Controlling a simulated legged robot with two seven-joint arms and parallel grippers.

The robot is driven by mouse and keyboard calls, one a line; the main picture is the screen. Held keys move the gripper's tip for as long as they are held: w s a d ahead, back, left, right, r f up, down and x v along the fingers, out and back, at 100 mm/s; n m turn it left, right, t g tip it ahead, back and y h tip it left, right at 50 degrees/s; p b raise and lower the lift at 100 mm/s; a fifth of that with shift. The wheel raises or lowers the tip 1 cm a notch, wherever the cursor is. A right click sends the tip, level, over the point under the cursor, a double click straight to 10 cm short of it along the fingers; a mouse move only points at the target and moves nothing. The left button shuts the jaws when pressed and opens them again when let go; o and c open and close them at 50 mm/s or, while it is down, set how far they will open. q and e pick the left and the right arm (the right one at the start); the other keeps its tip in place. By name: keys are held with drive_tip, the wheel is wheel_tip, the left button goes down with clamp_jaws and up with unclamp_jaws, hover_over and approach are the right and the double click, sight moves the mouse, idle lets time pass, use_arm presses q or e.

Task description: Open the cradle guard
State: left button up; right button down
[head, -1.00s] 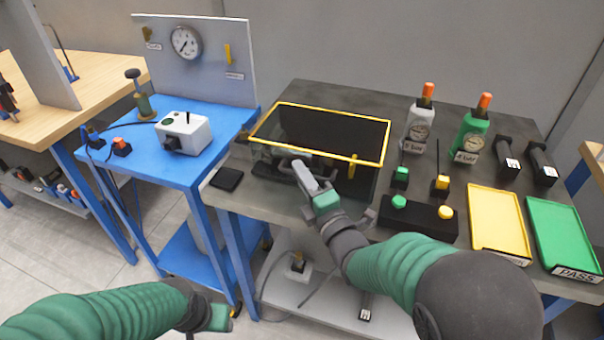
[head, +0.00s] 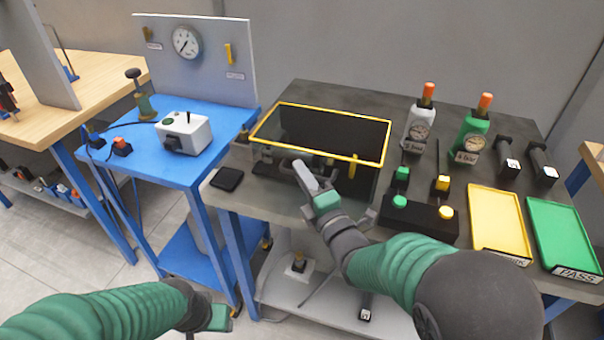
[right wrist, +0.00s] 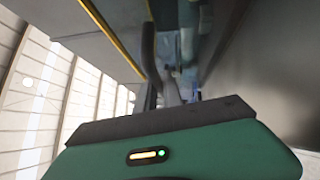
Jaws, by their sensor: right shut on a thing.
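The cradle guard (head: 262,121) is a dark see-through box with a yellow-edged top, on the grey bench. Its yellow frame looks level and lowered over the cradle, whose contents show only dimly. My right gripper (head: 303,172) is at the guard's front side, shut on what looks like the guard's handle; the fingers hide most of the grip. In the right wrist view, a dark bar (right wrist: 148,52) runs by the fingers and a yellow edge (right wrist: 108,36) passes above left. My left gripper (head: 221,318) is low at the front, away from the guard, its jaws unclear.
A button box (head: 418,219) stands right of my right gripper, with yellow (head: 497,222) and green (head: 562,238) trays beyond. Two gauge bottles stand behind them. A black pad (head: 227,179) lies at the bench's left edge. A blue table (head: 190,182) stands to the left.

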use_arm(q)
drive_tip(key=shift+r, duration=0.1)
use_arm(e)
drive_tip(key=shift+s+a+f, duration=0.1)
drive_tip(key=shift+f, duration=0.15)
